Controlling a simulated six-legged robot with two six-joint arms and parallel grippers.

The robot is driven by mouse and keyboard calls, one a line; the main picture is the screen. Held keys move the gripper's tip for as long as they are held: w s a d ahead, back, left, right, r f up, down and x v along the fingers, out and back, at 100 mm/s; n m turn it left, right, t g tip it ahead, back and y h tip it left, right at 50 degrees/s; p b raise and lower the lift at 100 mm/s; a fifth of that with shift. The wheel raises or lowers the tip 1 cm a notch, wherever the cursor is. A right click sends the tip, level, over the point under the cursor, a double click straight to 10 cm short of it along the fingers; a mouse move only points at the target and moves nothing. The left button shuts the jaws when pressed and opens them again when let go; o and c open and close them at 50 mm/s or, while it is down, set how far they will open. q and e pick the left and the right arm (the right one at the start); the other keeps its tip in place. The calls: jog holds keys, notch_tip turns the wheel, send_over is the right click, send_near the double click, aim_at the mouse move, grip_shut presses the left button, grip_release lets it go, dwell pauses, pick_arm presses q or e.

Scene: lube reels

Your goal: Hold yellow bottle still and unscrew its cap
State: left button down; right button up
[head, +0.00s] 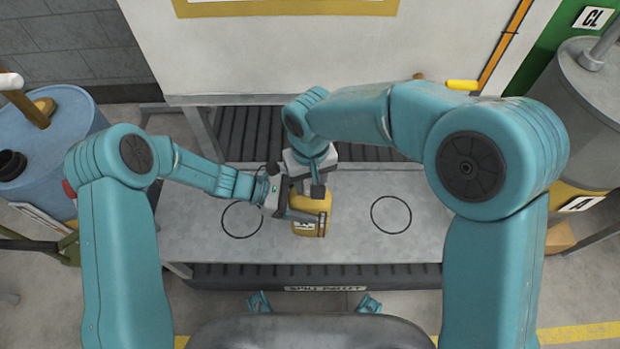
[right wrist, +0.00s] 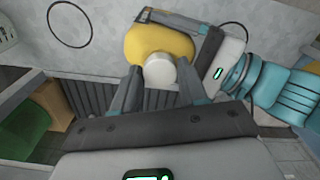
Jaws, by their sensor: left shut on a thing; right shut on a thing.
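The yellow bottle (head: 305,229) stands on the grey bench between two black circles. My left gripper (head: 306,218) reaches in from the left and is shut on the bottle's body. My right gripper (right wrist: 158,90) is above the bottle, pointing down, shut on the white cap (right wrist: 159,70). In the right wrist view the cap is between the fingertips, over the yellow bottle (right wrist: 150,42). In the head view my right gripper and arm hide the cap. I cannot tell how far the cap is turned.
The grey bench (head: 350,240) has free room left and right of the bottle, with black circles (head: 391,214) and (head: 242,219) drawn on it. A blue drum (head: 60,150) stands at the left and a grey drum (head: 590,100) at the right. A white panel rises behind.

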jog(key=n, duration=0.5)
jog(key=shift+n, duration=0.3)
jog(key=n, duration=0.2)
jog(key=shift+n, duration=0.4)
jog(key=n, duration=0.7)
jog(key=shift+n, duration=0.4)
jog(key=n, duration=0.5)
jog(key=shift+r, duration=0.1)
jog(key=n, duration=0.6)
jog(key=shift+r, duration=0.1)
jog(key=shift+r, duration=1)
